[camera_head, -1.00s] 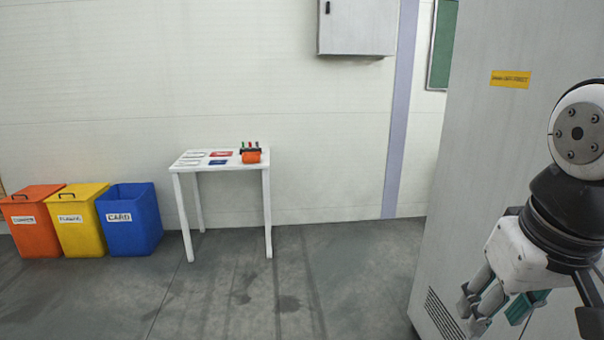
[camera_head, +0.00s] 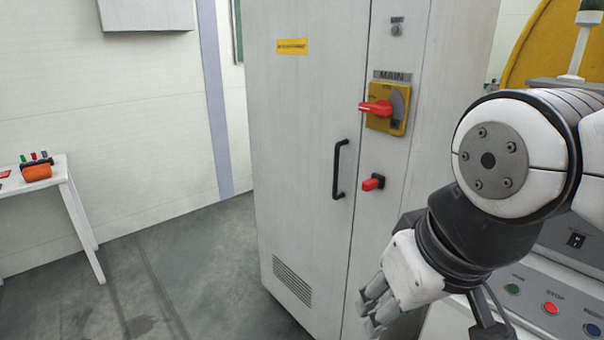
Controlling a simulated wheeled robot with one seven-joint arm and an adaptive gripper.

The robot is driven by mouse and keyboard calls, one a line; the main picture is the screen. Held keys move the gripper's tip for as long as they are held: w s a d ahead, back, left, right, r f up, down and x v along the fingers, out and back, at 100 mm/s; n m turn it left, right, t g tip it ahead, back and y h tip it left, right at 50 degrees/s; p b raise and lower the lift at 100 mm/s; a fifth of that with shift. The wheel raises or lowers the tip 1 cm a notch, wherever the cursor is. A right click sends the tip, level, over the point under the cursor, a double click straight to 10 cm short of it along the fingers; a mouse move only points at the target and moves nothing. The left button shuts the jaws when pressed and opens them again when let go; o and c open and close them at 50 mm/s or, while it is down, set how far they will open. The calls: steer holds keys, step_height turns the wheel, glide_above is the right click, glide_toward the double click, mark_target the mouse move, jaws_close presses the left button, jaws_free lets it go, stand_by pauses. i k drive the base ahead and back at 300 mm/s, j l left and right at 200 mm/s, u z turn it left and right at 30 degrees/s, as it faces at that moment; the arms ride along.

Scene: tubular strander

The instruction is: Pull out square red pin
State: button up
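A small red block-like part (camera_head: 371,184) on a dark square base sticks out from the front of the grey cabinet (camera_head: 300,140), below the MAIN switch. It may be the square red pin; its exact shape is too small to tell. My gripper (camera_head: 372,308) hangs at the lower middle, in front of the cabinet, with its fingers pointing down and left. It appears well below the red part and apart from it. Its fingertips overlap in this view, so its opening is hidden, and nothing shows in it.
A red rotary handle (camera_head: 376,108) sits on a yellow plate above the red part. A black door handle (camera_head: 339,170) is to the left. A button panel (camera_head: 545,300) is at lower right. A white table (camera_head: 62,172) stands at left, with clear floor between.

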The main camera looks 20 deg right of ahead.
mark_target(367, 186)
steer(key=z, duration=0.45)
steer(key=i+l+u, duration=0.1)
steer(key=l+u, duration=1.05)
steer(key=l, duration=0.15)
steer(key=i, duration=0.05)
